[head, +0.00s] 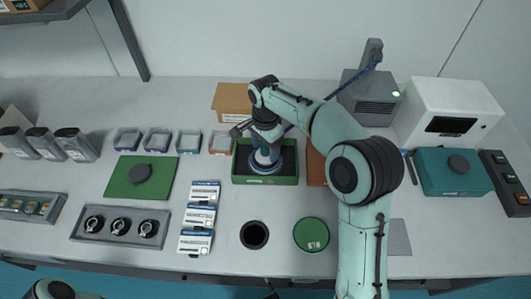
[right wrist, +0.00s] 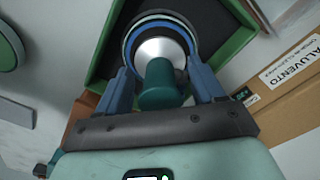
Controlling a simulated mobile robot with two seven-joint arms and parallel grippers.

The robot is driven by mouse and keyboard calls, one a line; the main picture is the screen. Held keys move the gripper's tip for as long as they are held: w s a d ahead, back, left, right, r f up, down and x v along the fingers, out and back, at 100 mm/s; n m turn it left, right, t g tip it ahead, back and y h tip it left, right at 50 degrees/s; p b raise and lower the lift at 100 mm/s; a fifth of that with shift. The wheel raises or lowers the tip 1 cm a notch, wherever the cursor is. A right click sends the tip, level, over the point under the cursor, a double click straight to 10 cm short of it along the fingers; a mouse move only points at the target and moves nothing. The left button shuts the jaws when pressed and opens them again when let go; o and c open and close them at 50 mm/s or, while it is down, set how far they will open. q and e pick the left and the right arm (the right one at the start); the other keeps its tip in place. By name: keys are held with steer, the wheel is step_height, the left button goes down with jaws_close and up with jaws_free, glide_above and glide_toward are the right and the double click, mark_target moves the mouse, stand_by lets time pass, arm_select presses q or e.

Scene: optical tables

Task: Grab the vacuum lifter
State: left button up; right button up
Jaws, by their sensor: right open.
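The vacuum lifter (head: 265,167) stands in a green-rimmed tray (head: 265,181) with a dark inside, at the middle of the table. In the right wrist view the lifter (right wrist: 163,85) shows a teal handle, a silver dome and a blue-ringed round base. My right gripper (head: 262,154) reaches down over it from above. In the right wrist view its two blue fingers (right wrist: 162,78) are open, one on each side of the handle. I see a gap beside the handle; contact is not clear. My left gripper is out of view; only a bit of my left arm shows at the bottom left.
A cardboard box (head: 231,98) stands just behind the tray. A grey machine with a blue hose (head: 368,98) and a white box (head: 447,112) are at the back right. A black round holder (head: 254,235) and a green disc (head: 311,235) lie in front.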

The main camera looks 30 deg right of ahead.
jaws_close()
steer(key=shift+r, duration=0.1)
